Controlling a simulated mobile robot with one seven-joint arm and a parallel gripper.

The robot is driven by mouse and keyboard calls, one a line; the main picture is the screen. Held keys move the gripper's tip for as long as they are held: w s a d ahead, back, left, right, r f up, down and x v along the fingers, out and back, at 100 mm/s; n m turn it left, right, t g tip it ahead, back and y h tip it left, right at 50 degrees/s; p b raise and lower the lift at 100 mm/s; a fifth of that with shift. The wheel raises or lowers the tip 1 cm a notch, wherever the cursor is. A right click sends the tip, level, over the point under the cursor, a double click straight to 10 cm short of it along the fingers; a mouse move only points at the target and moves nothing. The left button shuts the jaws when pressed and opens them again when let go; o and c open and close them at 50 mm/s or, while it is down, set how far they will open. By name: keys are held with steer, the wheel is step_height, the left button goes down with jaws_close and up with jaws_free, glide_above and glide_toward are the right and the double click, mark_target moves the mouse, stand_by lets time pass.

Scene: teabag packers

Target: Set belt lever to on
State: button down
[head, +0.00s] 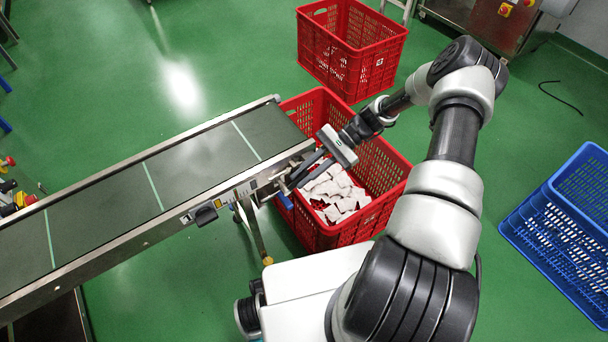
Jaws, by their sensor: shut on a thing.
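The conveyor belt (190,165) runs from the lower left to the middle, with pale stripes across its dark surface. A small lever with a blue end (286,201) sits at the belt's right end, on its near side rail. My gripper (299,177) reaches in from the right, with its dark fingers at this end of the belt. It is shut on the belt lever; the fingers hide part of it, and its exact setting cannot be told.
A red crate (335,238) holding white teabags stands under my gripper, beside the belt end. Another red crate (392,50) stands behind it. Blue crates (520,222) are at the right. A dark control box (205,215) is on the near rail. Green floor is free between the crates.

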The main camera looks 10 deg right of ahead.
steer(key=shift+w, duration=0.1)
steer(key=c, duration=1.7)
jaws_free()
steer(key=p+v, duration=0.1)
steer(key=v, duration=1.6)
steer(key=shift+w+d, duration=0.1)
steer(key=shift+d, duration=0.1)
